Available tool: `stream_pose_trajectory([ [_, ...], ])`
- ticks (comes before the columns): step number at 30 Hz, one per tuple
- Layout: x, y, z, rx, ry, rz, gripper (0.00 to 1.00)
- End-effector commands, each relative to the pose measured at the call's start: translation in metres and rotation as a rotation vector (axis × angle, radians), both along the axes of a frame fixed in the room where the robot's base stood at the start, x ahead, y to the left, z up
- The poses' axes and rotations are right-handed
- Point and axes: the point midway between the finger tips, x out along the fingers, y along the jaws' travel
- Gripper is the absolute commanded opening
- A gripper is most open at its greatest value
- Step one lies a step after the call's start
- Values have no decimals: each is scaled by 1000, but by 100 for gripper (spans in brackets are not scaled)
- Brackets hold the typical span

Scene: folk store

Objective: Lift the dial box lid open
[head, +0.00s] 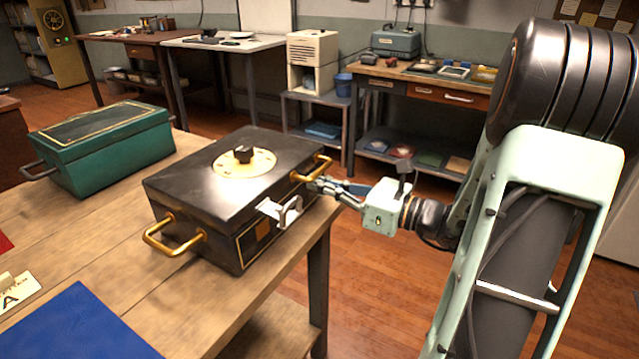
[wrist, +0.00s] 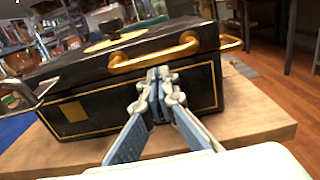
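The dial box is black with gold trim and stands on the wooden table. Its lid (head: 205,163) is down and carries a brass disc with a black dial knob (head: 243,154). A brass handle (head: 312,171) is on the lid's front edge; it also shows in the wrist view (wrist: 150,59). My gripper (head: 314,184) is at the box's front face by this handle. In the wrist view my fingertips (wrist: 158,76) are together just below the handle bar, with nothing visible between them. Whether they touch the handle or box is unclear.
A silver latch (head: 284,212) sticks out left of my gripper. A brass side handle (head: 174,243) is at the box's left end. A green box (head: 105,152) stands at the back left, and a blue mat (head: 78,325) lies near the front. The table edge runs close below my gripper.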

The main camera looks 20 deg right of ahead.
Motion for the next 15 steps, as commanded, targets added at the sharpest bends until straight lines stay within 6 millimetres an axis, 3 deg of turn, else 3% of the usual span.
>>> stream_pose_trajectory([
  [9,0,0,24,0,0,0,0],
  [15,0,0,24,1,-1,0,0],
])
